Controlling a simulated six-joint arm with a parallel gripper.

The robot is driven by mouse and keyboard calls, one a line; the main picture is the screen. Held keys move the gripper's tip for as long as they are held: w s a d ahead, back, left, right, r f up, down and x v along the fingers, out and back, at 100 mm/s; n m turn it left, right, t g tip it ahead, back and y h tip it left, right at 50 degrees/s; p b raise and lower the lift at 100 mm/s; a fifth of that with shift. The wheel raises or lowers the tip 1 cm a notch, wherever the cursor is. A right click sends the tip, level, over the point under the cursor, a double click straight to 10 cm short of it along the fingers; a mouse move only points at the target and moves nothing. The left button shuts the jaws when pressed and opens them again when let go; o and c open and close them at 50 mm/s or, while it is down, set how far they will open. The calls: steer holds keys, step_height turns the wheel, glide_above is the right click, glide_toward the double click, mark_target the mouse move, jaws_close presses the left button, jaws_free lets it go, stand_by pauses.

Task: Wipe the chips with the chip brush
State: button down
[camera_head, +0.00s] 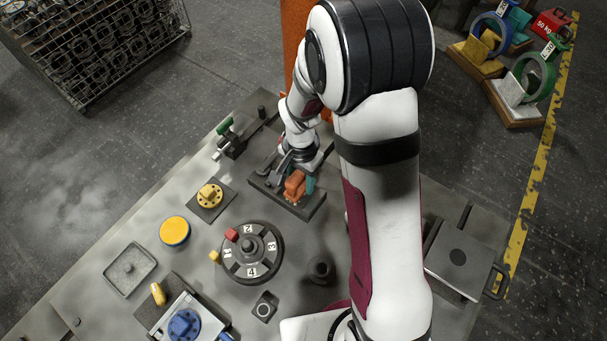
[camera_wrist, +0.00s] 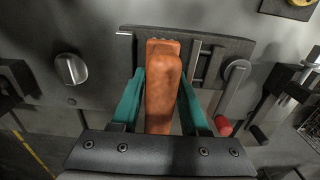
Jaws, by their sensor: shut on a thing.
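My gripper (camera_head: 299,181) is low over a dark fixture plate (camera_head: 262,185) at the back of the bench. Its teal fingers are shut on an orange block-like part (camera_head: 294,187). In the wrist view my gripper (camera_wrist: 161,78) has this orange part (camera_wrist: 163,95) upright between its fingers, in front of the dark plate (camera_wrist: 216,45). I cannot tell whether the part rests on the plate. No chip brush is clearly recognisable, and no chips can be made out. A small rounded yellow piece (camera_head: 158,293) stands at the front left; I cannot tell what it is.
A round numbered turntable (camera_head: 251,252) stands mid-bench. A yellow flanged casting (camera_head: 210,195), a yellow-topped disc (camera_head: 174,231) and a shallow grey tray (camera_head: 130,270) are left of it. A blue casting (camera_head: 184,323) is at the front. A green-handled clamp (camera_head: 228,136) stands near the back edge.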

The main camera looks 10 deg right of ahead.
mark_target(289, 191)
steer(key=shift+s+a, duration=1.55)
steer(key=shift+w+d, duration=2.2)
steer(key=shift+w+d+r, duration=0.1)
steer(key=shift+r, duration=4.05)
